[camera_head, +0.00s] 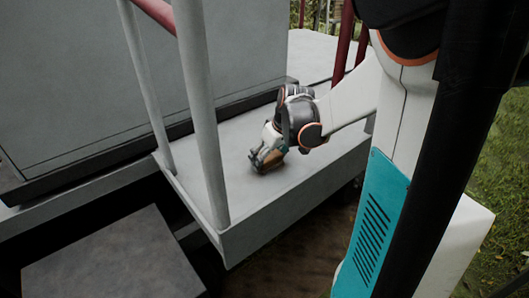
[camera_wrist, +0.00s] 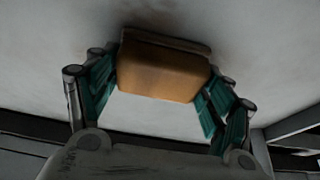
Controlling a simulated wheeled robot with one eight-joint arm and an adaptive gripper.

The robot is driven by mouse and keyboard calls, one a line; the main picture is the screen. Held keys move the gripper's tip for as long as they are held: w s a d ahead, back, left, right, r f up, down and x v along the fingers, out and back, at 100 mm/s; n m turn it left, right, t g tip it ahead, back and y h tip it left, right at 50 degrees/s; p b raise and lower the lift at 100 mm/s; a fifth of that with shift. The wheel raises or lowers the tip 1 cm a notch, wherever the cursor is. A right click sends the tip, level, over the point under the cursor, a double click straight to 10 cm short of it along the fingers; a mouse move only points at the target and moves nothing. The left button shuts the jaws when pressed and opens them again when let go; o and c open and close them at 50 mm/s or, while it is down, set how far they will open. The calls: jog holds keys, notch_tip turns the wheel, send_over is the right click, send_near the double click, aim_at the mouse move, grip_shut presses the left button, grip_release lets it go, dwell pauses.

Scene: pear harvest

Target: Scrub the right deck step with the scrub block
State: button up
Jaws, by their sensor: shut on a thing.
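The scrub block (camera_wrist: 165,75) is an orange-brown block with a dark far edge, held between the green-padded fingers in the wrist view. My gripper (camera_wrist: 158,88) is shut on its two sides. In the head view my gripper (camera_head: 264,161) points down at the pale grey deck step (camera_head: 215,165), low over its middle, with a brown bit of the block showing. The step's surface (camera_wrist: 45,50) fills the upper wrist view, with a dark shade at the block's far edge. The block seems to be at the surface; I cannot tell whether it touches.
Grey rail posts (camera_head: 203,120) stand along the step's left edge. A large grey cabinet (camera_head: 80,80) rises behind it. A lower dark step (camera_head: 115,258) lies at lower left. Red rails (camera_head: 345,40) stand at the back, and grass (camera_head: 490,190) lies to the right.

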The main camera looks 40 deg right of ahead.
aim_at(281, 163)
jog(key=shift+s+d+r+p, duration=0.1)
jog(key=shift+s+p, duration=0.4)
jog(key=shift+s, duration=3.25)
jog(key=shift+d+b, duration=0.35)
jog(key=shift+d, duration=1)
jog(key=shift+w, duration=1.85)
jog(key=shift+w+a+f+b, duration=0.1)
jog(key=shift+w+b, duration=0.25)
jog(key=shift+w, duration=0.8)
jog(key=shift+w+a+f+b, duration=0.1)
jog(key=shift+w+b, duration=0.25)
jog(key=shift+w, duration=0.75)
jog(key=shift+w+r, duration=0.15)
jog(key=shift+w, duration=2.45)
jog(key=shift+d+b, duration=0.35)
jog(key=shift+d, duration=1)
jog(key=shift+s, duration=1.65)
jog(key=shift+s+f, duration=0.2)
jog(key=shift+s, duration=1.75)
jog(key=shift+s+d+r+p, duration=0.15)
jog(key=shift+s+p, duration=0.15)
jog(key=shift+s, duration=1.25)
jog(key=shift+s+d+r+p, duration=0.1)
jog(key=shift+s+p, duration=0.2)
jog(key=shift+s, duration=1.2)
jog(key=shift+r, duration=0.1)
jog(key=shift+w+r+p, duration=0.1)
jog(key=shift+r+p, duration=2.2)
jog(key=shift+r, duration=0.6)
